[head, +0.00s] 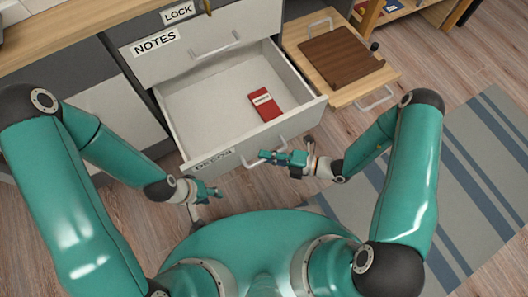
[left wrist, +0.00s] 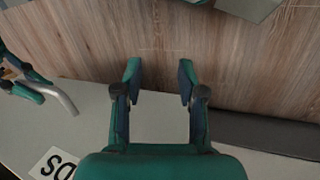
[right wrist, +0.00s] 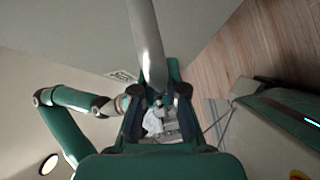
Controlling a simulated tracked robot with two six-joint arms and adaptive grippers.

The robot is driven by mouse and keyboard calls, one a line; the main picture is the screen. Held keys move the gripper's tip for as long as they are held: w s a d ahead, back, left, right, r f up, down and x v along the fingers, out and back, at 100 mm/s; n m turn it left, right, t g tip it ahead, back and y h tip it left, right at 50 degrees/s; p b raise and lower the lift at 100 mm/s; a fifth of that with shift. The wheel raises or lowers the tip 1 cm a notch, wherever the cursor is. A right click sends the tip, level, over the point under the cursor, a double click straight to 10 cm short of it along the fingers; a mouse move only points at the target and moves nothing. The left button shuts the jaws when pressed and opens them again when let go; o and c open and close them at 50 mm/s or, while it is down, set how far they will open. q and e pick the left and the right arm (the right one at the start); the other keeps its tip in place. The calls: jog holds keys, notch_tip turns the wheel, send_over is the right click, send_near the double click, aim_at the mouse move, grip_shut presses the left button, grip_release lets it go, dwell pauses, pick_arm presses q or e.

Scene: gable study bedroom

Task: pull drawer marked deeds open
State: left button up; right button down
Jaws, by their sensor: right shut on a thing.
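The drawer (head: 210,105) marked deeds is pulled well out of the cabinet in the head view, so its inside shows. Its label (head: 213,161) is partly legible on the front. My right gripper (head: 268,157) is shut on the drawer's bar handle (head: 250,161); in the right wrist view the pale handle (right wrist: 147,40) runs in between its fingers. My left gripper (head: 208,196) is left of the handle, in front of the drawer front and apart from it. In the left wrist view its fingers (left wrist: 160,75) are spread with nothing between them.
A red booklet (head: 265,104) lies inside the drawer. A striped rug (head: 470,170) covers the floor there.

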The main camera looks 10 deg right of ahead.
jog(key=shift+s+f, duration=0.1)
jog(key=shift+f, duration=0.05)
jog(key=c, duration=1.2)
grip_release()
jog(key=shift+d, duration=0.1)
jog(key=v, duration=1.1)
jog(key=shift+s+d, duration=0.2)
jog(key=shift+d, duration=0.1)
jog(key=shift+s, duration=0.1)
